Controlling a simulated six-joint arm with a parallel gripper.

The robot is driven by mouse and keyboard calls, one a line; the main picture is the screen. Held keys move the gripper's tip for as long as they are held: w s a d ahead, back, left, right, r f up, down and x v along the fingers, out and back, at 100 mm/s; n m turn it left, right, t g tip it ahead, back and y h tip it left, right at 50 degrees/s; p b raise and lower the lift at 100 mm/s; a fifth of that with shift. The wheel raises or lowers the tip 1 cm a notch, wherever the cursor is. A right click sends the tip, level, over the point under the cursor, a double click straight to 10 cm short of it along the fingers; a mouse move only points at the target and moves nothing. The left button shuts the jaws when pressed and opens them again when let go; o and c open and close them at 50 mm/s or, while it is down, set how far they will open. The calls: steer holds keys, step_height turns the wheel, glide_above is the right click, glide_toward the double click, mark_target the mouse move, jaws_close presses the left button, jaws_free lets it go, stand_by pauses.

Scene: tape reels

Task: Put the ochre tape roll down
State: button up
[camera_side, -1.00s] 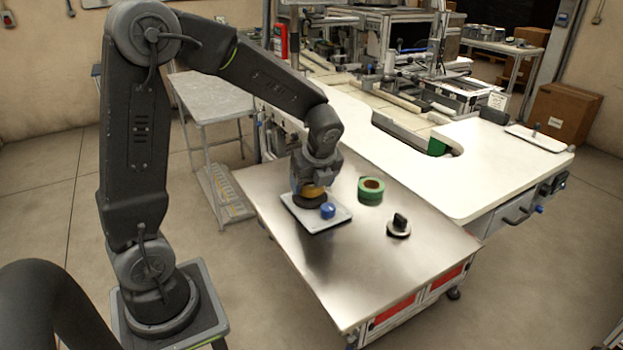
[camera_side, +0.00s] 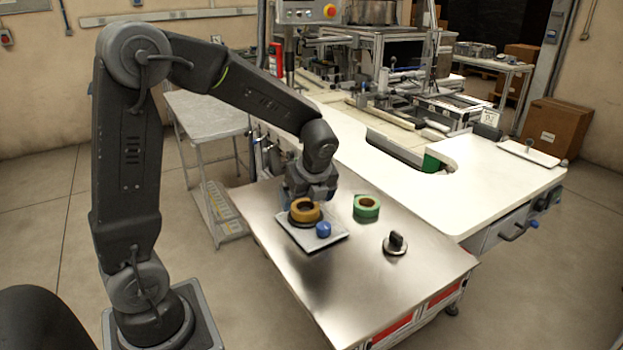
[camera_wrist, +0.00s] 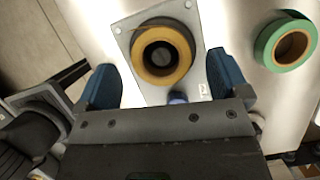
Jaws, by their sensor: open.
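The ochre tape roll (camera_side: 305,215) lies flat on a black round base on a pale grey plate (camera_side: 333,239). In the wrist view the roll (camera_wrist: 140,55) is ringed by the wider black base, and a dark round centre shows in its hole. My gripper (camera_side: 311,194) is just above and behind the roll in the side view. In the wrist view its two blue fingers (camera_wrist: 165,82) are wide apart and empty, with the roll ahead of them and clear of both.
A green tape roll (camera_side: 366,212) lies on the metal table to the right of the plate. A black knob on a pale disc (camera_side: 395,244) stands nearer the front right. The front of the table (camera_side: 350,290) is clear.

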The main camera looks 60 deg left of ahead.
steer(key=w+v, duration=0.1)
steer(key=v, duration=1.1)
steer(key=s+d+n+t+h, duration=0.2)
steer(key=s+d+n, duration=0.2)
steer(key=s+n, duration=0.4)
steer(key=s+d+f+n+t+h, duration=0.1)
steer(key=s+d+n+t+h, duration=0.1)
steer(key=s+d+n, duration=0.3)
steer(key=s+n+t, duration=0.1)
steer(key=s+n, duration=0.2)
steer(key=n, duration=0.3)
steer(key=shift+f+h, duration=0.15)
steer(key=shift+h, duration=0.15)
